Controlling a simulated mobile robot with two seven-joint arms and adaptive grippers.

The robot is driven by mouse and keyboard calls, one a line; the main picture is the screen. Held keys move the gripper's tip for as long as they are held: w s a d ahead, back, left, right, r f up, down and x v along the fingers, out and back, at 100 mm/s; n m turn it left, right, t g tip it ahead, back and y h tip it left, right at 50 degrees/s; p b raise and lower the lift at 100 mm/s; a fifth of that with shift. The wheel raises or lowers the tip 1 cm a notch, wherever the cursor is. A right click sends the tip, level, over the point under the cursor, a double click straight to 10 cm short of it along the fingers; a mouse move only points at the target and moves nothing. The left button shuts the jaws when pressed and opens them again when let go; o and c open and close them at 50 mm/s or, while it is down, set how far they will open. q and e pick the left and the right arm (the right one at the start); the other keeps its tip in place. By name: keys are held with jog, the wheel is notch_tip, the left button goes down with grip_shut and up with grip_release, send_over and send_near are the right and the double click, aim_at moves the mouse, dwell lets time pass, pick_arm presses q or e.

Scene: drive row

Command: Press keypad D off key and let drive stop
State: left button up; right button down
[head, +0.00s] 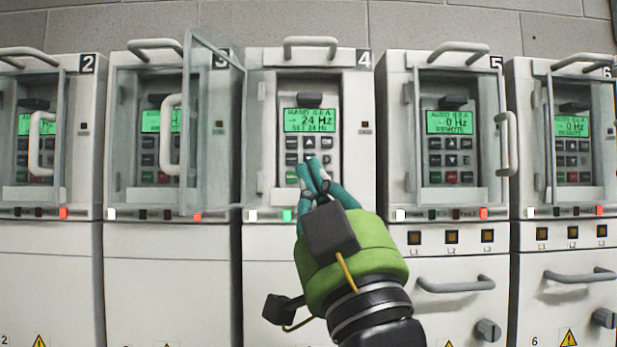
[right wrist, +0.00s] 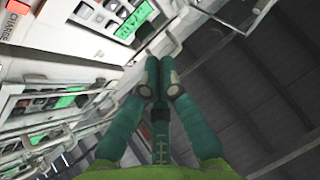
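The keypad (head: 310,143) on cabinet 4 has a lit green display (head: 310,120) reading 24 Hz. Rows of dark keys sit below it, with a green key (head: 292,177) at the lower left. My right gripper (head: 313,168) is in front of the lower keypad, its two teal fingers together, with nothing seen between them. The fingers hide part of the lower keys, and I cannot make out the off key. I cannot tell whether the fingertips touch the keypad. In the right wrist view the closed fingers (right wrist: 152,75) point toward the panels. My left gripper is not in view.
A transparent door (head: 215,125) stands just left of cabinet 4's keypad. Cabinet 5's display (head: 450,122) reads 0 Hz. Cabinet 4 has a lit green lamp (head: 287,215); the neighbours show red ones. Door handles (head: 507,143) stick out along the row.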

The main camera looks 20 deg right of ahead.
aim_at(302, 159)
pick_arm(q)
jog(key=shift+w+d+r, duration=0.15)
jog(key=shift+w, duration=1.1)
pick_arm(e)
jog(key=w+d, duration=0.2)
jog(key=w, duration=0.6)
jog(key=shift+w+d, duration=0.15)
jog(key=shift+d, duration=0.05)
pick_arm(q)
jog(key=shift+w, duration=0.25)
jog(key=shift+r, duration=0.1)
pick_arm(e)
jog(key=shift+w, duration=0.15)
jog(key=shift+w+d, duration=0.1)
jog(key=shift+w, duration=0.2)
pick_arm(q)
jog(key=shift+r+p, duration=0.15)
jog(key=shift+p, duration=0.2)
pick_arm(e)
jog(key=shift+w+d, duration=0.1)
jog(key=shift+w, duration=0.2)
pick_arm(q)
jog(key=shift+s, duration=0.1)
pick_arm(e)
jog(key=shift+s, duration=0.1)
jog(key=shift+s+a, duration=0.2)
jog(key=shift+s, duration=0.45)
